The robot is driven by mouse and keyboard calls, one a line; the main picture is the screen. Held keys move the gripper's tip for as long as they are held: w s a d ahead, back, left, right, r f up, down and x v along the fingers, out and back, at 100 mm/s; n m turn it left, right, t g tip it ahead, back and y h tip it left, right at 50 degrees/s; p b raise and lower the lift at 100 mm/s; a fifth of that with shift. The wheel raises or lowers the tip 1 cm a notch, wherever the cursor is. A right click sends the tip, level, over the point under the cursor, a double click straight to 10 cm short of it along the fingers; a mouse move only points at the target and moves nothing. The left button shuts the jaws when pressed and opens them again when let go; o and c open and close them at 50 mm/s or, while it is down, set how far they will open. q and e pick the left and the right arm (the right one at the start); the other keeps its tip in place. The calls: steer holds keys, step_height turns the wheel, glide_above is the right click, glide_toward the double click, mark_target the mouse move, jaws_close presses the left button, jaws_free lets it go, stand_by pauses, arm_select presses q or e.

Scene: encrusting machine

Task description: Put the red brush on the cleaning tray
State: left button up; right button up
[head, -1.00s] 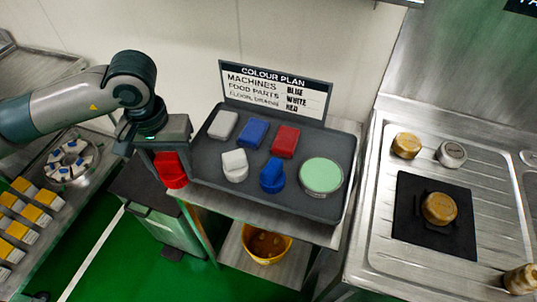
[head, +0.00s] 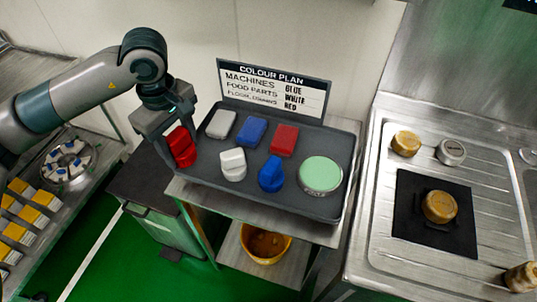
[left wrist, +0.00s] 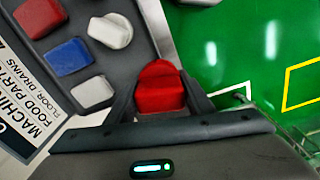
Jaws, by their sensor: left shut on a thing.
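The red brush (head: 181,146) is between the fingers of my left gripper (head: 178,152), which is shut on it at the left edge of the cleaning tray (head: 210,175). In the left wrist view the red brush (left wrist: 160,88) sits between the two dark fingers, beside the tray's edge. The dark grey tray holds a white brush (head: 233,164), a blue brush (head: 271,173), and white, blue and red blocks behind them. Whether the red brush touches the tray is hard to tell. My right gripper is not in view.
A green round pad (head: 321,174) lies at the tray's right end. A colour plan sign (head: 273,90) stands along its back. A yellow bucket (head: 265,243) is on the shelf below. A steel sink top (head: 375,235) is at right.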

arm_select(q)
steer(key=n, duration=0.1)
steer(key=w+n, duration=0.1)
steer(key=n, duration=0.1)
steer(key=w+n, duration=0.1)
steer(key=n, duration=0.1)
steer(key=shift+d+r, duration=0.1)
steer(key=shift+d, duration=0.2)
steer(key=shift+w+d+r+n+b, duration=0.15)
steer(key=shift+w+n, duration=0.45)
steer(key=shift+n, duration=1.25)
steer(key=shift+w+d+n+b, duration=0.15)
steer(key=shift+w+n, duration=0.5)
steer(key=shift+n, duration=1.25)
steer(key=shift+w+d+r+n+b, duration=0.15)
steer(key=shift+w+n, duration=0.45)
steer(key=shift+n, duration=1.25)
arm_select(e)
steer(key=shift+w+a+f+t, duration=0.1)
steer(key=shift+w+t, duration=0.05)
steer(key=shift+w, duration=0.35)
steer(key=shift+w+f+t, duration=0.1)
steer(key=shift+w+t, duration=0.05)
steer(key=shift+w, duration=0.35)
arm_select(q)
steer(key=shift+f, duration=0.1)
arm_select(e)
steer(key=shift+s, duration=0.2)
